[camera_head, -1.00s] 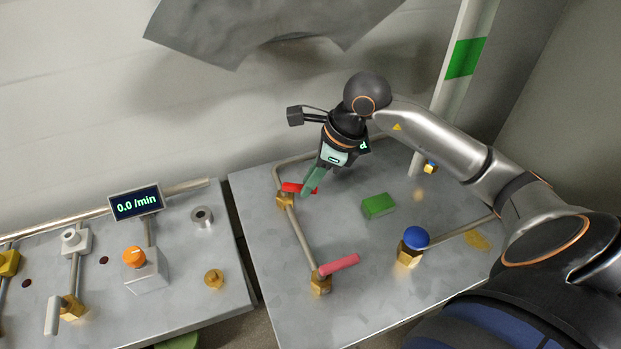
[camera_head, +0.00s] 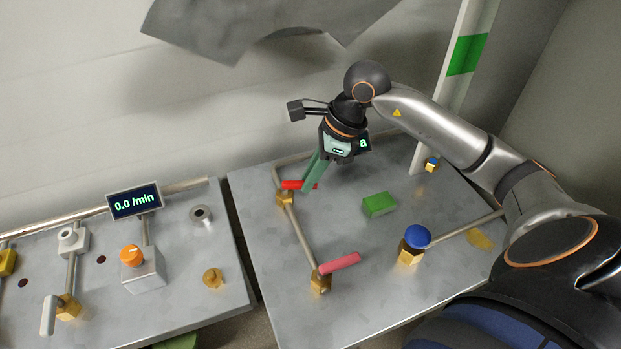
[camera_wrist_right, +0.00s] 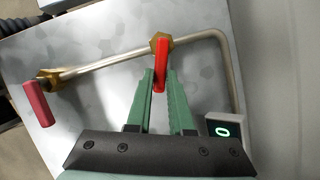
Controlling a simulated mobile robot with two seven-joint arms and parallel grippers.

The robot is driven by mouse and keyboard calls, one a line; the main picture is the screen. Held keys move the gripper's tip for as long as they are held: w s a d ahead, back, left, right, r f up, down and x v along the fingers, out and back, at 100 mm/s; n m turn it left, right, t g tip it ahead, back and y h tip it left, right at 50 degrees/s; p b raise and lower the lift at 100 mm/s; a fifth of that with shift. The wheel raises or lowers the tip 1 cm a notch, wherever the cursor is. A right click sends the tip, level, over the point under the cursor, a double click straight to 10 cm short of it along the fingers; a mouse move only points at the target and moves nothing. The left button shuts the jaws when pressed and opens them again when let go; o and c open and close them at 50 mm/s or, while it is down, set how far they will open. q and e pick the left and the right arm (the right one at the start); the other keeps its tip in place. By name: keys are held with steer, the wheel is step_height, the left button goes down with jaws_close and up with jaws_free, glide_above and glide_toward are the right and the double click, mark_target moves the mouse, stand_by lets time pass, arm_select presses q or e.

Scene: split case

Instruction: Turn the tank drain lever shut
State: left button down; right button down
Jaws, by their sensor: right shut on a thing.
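A bright red lever (camera_head: 291,185) sits on a brass valve body (camera_head: 284,199) at the back left of the right-hand table. My right gripper (camera_head: 309,186) has its green fingers shut on the free end of this red lever. In the right wrist view the red lever (camera_wrist_right: 160,68) lies between the two fingertips and points toward the palm, roughly crosswise to its pipe. A pinkish-red lever (camera_head: 340,263) sits on a second brass valve (camera_head: 320,282) nearer the front, also angled across the pipe. No label shows which is the tank drain lever. My left gripper is not in view.
A pipe (camera_head: 302,238) joins the two valves. A green block (camera_head: 378,205) and a blue knob (camera_head: 417,237) on brass stand to the right. A display (camera_head: 135,201) reading 0.0 /min, an orange knob (camera_head: 132,255) and a white lever (camera_head: 48,314) are on the left table.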

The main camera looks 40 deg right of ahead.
steer(key=shift+w+d+n+g+y+b, duration=0.3)
steer(key=shift+w+n, duration=0.15)
steer(key=shift+n, duration=0.55)
steer(key=shift+w+n+g, duration=0.3)
steer(key=shift+n, duration=0.5)
steer(key=shift+w+d, duration=0.1)
steer(key=shift+n, duration=0.3)
steer(key=c, duration=0.8)
jaws_free()
